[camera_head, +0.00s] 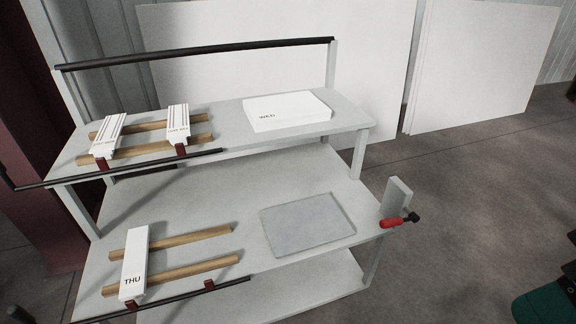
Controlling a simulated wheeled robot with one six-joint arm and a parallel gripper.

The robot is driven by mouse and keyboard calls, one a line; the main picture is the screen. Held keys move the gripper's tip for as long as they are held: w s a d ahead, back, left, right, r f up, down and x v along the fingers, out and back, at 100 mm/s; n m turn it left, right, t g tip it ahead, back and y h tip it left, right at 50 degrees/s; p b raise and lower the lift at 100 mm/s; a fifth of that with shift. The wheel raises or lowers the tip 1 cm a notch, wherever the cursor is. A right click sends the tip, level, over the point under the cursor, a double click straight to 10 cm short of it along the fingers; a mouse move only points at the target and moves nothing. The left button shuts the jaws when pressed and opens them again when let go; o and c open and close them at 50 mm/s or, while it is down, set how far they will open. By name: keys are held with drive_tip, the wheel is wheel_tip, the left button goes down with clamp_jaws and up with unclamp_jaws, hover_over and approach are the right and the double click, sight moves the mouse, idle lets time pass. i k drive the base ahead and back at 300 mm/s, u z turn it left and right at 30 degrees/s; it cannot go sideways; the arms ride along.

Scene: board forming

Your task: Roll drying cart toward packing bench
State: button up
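The drying cart is most likely the pale grey rack (235,150) with stacked shelves that fills the left and middle of the view. A black bar (200,53) runs along its top back, and more black bars edge the shelf fronts. An upright grey plate (396,196) stands at its right side, with a red-handled black lever (393,222) in front of it. I cannot tell whether it has wheels, as its base is cut off. No packing bench can be made out. My gripper is not in view.
White slotted blocks (108,134) and a white box (287,111) sit on the upper shelf. A block marked THU (135,262) lies across wooden rails below, beside a flat grey panel (308,225). Large white boards (485,65) lean behind.

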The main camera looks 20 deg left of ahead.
sight(204, 221)
drive_tip(key=u, duration=1.7)
drive_tip(key=i, duration=0.95)
drive_tip(key=u, duration=0.25)
